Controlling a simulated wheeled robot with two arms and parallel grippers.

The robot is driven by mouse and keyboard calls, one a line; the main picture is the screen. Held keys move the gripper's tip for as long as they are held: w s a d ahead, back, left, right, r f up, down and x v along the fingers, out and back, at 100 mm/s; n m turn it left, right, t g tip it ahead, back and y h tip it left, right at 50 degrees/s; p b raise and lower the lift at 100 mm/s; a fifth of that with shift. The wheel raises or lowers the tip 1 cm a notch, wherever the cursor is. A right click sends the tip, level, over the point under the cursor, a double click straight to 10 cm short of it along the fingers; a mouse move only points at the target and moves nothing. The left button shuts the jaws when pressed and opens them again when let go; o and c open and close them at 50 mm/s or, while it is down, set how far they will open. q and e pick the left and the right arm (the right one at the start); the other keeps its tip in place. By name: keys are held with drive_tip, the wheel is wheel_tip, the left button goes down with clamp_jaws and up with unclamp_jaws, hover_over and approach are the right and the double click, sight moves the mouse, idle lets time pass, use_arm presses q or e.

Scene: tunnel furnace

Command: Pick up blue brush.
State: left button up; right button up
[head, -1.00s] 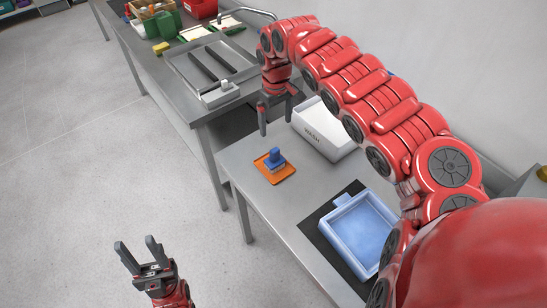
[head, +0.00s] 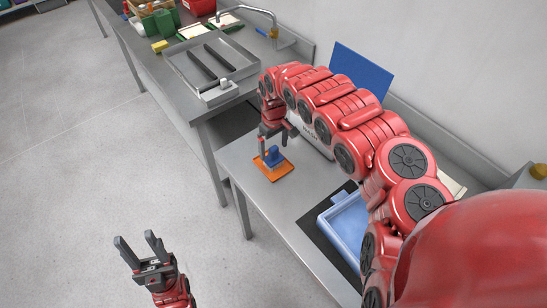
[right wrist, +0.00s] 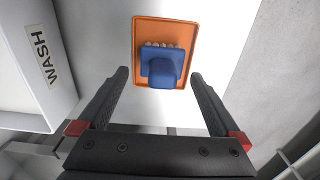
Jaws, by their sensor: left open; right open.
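The blue brush (head: 273,155) stands on a small orange tray (head: 282,171) on the near grey table. In the right wrist view the brush (right wrist: 163,66) shows its blue handle and pale bristles on the orange tray (right wrist: 185,26), ahead of and between the fingers. My right gripper (head: 273,146) is open and empty, close to the brush; one finger partly overlaps the tray in the head view. It also shows in the right wrist view (right wrist: 158,85). My left gripper (head: 140,242) is open and empty over the floor, away from the table.
A white WASH bin (right wrist: 28,62) stands beside the tray, mostly hidden by my arm in the head view. A light blue tray (head: 343,225) lies on a dark mat nearer me. A metal sink tray (head: 235,91) sits on the far bench. A blue panel (head: 362,72) stands behind.

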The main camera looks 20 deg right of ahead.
sight(273, 156)
drive_tip(key=shift+a+f+p, duration=0.15)
drive_tip(key=shift+f+p, duration=0.15)
drive_tip(key=shift+f, duration=0.05)
wheel_tip(273, 156, down, 3)
drive_tip(key=shift+s+a+p, duration=0.1)
drive_tip(key=shift+p, duration=0.4)
drive_tip(key=shift+f, duration=0.5)
drive_tip(key=c, duration=1.4)
drive_tip(key=shift+c, duration=0.2)
